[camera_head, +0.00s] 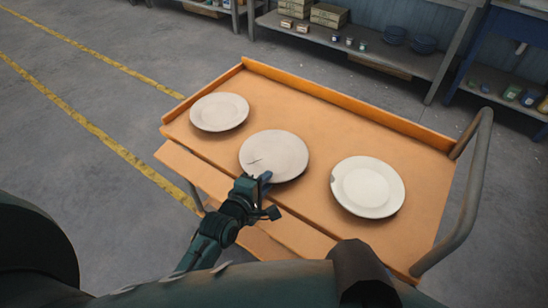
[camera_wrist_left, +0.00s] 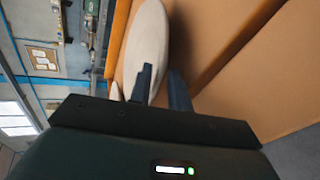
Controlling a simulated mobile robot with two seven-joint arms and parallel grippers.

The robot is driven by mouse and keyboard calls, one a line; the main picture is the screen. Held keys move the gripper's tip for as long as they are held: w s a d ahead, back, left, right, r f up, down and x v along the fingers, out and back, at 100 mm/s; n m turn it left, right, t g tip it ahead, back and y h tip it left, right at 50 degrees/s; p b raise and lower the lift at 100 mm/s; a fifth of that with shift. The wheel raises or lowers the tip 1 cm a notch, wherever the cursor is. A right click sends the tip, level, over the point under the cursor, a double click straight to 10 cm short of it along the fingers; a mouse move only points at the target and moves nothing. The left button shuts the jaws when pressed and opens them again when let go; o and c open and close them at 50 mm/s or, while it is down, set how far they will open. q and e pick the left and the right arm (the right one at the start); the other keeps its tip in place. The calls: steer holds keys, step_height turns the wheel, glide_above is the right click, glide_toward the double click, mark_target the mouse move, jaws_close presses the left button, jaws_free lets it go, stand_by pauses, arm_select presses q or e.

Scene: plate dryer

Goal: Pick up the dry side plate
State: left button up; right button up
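Three pale plates rest on an orange cart top (camera_head: 318,118): a left plate (camera_head: 219,111), a middle plate (camera_head: 285,152) with a dark mark on its left part, and a right plate (camera_head: 368,187) with a small nick at its left rim. I cannot tell by look which is dry. My left gripper (camera_head: 264,180) is at the near rim of the middle plate. In the left wrist view, its two fingers (camera_wrist_left: 162,88) stand apart, one over the face of the plate (camera_wrist_left: 150,35), the other beyond its rim. My right gripper is not in view.
The cart has a raised back lip (camera_head: 345,103) and a grey handle rail (camera_head: 475,190) at the right. Shelves (camera_head: 400,55) with boxes and jars stand behind it. Open grey floor (camera_head: 60,110) with yellow lines lies to the left.

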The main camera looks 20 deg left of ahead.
arm_select(q)
steer(key=shift+w, duration=0.2)
jaws_close()
steer(key=shift+r, duration=0.15)
stand_by(0.3)
